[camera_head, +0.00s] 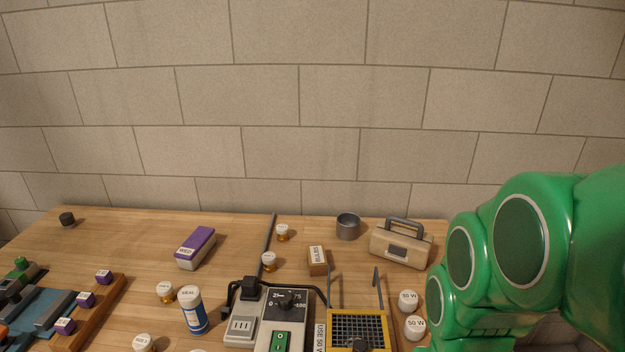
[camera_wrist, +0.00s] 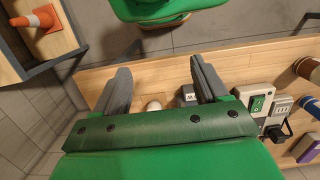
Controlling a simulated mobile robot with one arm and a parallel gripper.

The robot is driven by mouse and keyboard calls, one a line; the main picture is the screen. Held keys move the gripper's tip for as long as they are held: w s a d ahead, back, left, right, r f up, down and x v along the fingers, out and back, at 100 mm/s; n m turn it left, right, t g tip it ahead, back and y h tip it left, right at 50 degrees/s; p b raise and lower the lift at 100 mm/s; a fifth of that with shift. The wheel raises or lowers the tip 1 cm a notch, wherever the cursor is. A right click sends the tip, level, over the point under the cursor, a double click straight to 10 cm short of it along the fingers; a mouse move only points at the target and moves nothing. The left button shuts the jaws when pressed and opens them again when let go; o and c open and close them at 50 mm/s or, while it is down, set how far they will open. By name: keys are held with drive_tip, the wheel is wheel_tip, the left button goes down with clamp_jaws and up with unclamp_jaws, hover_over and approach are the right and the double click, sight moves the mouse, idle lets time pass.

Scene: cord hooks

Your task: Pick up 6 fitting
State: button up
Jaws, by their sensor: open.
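I cannot read a label 6 on any item. In the head view, small purple-sided blocks with white labels sit at the left: one (camera_head: 104,277), another (camera_head: 86,299) and a third (camera_head: 65,325), by a brown wooden edge. Small white-topped pieces with gold bases stand on the table, including one (camera_head: 283,231), one (camera_head: 269,261) and one (camera_head: 165,292). In the wrist view, my gripper (camera_wrist: 160,66) is open and empty. A pale round piece (camera_wrist: 153,105) and a grey labelled block (camera_wrist: 188,96) show between its fingers, below it. My gripper is outside the head view.
A grey control box (camera_head: 283,312) with dial and green switch stands front centre, by a yellow-framed grid (camera_head: 358,328). Two white 50 W pieces (camera_head: 408,300) sit to its right. A labelled bottle (camera_head: 192,310), purple box (camera_head: 196,247), metal cup (camera_head: 348,226) and beige case (camera_head: 400,245) stand around.

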drive_tip(key=w+a+m+y, duration=0.4)
drive_tip(key=w+a+y, duration=0.1)
drive_tip(key=w+a, duration=1.05)
drive_tip(key=m+t+y, duration=0.3)
drive_tip(key=m+y, duration=0.4)
drive_tip(key=m, duration=0.4)
hover_over(284, 227)
drive_tip(key=s+d, duration=0.3)
drive_tip(key=s, duration=1.3)
wheel_tip(284, 227, down, 6)
drive_tip(key=w+f+m+t, duration=0.1)
drive_tip(key=w+f+m, duration=0.1)
drive_tip(key=w+f, duration=0.1)
drive_tip(key=w+f+m+t, duration=0.1)
drive_tip(key=w+f+m, duration=0.1)
drive_tip(key=w+f, duration=0.2)
drive_tip(key=w+d+f+m+t, duration=0.1)
drive_tip(key=w+f+m, duration=0.2)
drive_tip(key=w, duration=0.3)
drive_tip(key=shift+w+f+y, duration=0.3)
drive_tip(key=shift+w+f, duration=0.05)
drive_tip(key=shift+w+x, duration=0.25)
drive_tip(key=shift+x, duration=1.65)
drive_tip(key=shift+w+x, duration=0.2)
drive_tip(key=shift+x, duration=1.7)
drive_tip(key=shift+d+r, duration=0.1)
drive_tip(key=shift+c, duration=0.3)
